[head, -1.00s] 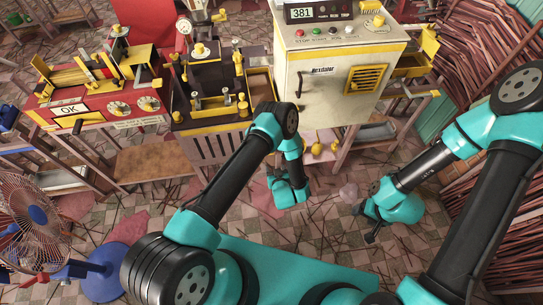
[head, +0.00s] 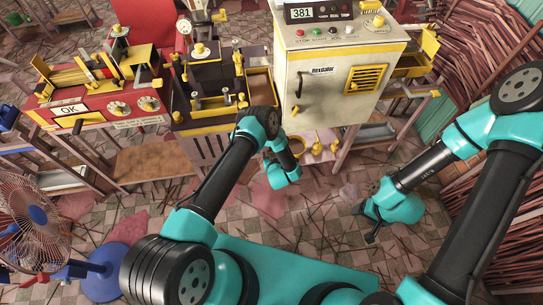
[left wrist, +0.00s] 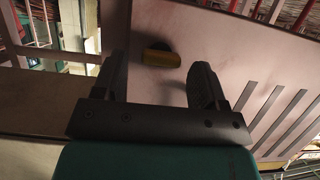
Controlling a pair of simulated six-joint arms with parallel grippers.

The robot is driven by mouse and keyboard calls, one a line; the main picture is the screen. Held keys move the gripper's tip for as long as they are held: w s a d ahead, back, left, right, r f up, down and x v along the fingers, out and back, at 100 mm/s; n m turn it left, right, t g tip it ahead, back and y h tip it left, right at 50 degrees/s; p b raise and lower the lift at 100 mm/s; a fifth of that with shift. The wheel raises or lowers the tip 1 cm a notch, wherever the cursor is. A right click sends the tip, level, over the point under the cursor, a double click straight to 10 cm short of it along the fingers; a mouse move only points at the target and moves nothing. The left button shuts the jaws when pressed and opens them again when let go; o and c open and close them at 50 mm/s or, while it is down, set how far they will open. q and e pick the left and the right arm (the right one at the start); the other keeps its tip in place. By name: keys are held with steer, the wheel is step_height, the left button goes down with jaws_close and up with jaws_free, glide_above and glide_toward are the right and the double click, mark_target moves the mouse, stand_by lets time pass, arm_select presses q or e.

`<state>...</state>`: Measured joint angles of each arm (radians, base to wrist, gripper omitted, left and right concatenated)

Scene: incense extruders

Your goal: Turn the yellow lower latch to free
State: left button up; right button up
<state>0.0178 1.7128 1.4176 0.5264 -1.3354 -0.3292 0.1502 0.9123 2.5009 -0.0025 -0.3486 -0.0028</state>
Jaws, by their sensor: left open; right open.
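A yellow latch (left wrist: 161,58) with a dark round part behind it sits on a pale slotted panel (left wrist: 185,22) in the left wrist view. My left gripper (left wrist: 158,72) is open, one finger on each side of the latch in the picture. I see no finger touching it, and the depth between them is hard to judge. In the head view my left wrist is low in front of the dark machine (head: 205,150), and my arm hides part of its front. I cannot make out the latch there. My right gripper (head: 364,224) is open and empty, low at right.
A cream cabinet (head: 340,85) with a display stands right of the dark machine. A red machine (head: 95,105) stands to its left. A fan (head: 40,220) stands at the lower left. The tiled floor (head: 320,230) between my arms is mostly clear.

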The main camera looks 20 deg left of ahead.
arm_select(q)
steer(key=c, duration=0.9)
steer(key=shift+a+n, duration=0.1)
steer(key=shift+n, duration=0.3)
steer(key=n+t+h, duration=0.1)
steer(key=n, duration=0.1)
steer(key=n+t+h, duration=0.1)
steer(key=n+h, duration=0.1)
steer(key=n, duration=0.1)
steer(key=a+n+t+h, duration=0.1)
steer(key=n, duration=0.2)
steer(key=shift+s+f+t, duration=0.3)
steer(key=shift+f, duration=0.1)
stand_by(0.4)
